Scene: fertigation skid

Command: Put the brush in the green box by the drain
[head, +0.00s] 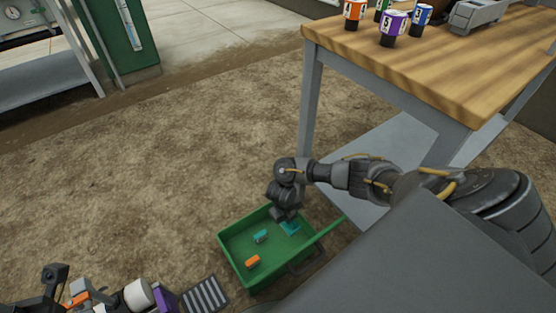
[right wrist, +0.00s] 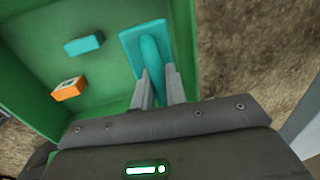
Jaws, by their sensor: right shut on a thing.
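The green box (head: 233,265) stands on the ground beside the drain grate (head: 205,296). My right gripper (head: 289,217) reaches down over the box's far right part. It is shut on the handle of the teal brush (right wrist: 144,38), which also shows in the head view (head: 290,229). In the right wrist view the brush is within the box's outline, close to a side wall of the green box (right wrist: 185,25), its flat head beyond the fingertips of my right gripper (right wrist: 160,82). I cannot tell whether it touches the floor of the box.
A teal block (head: 261,237) and an orange block (head: 252,262) lie in the box. A wooden-topped table (head: 430,60) with numbered cups stands at upper right, its leg near the arm. Assorted items (head: 100,295) crowd the lower left. Bare ground lies left of the box.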

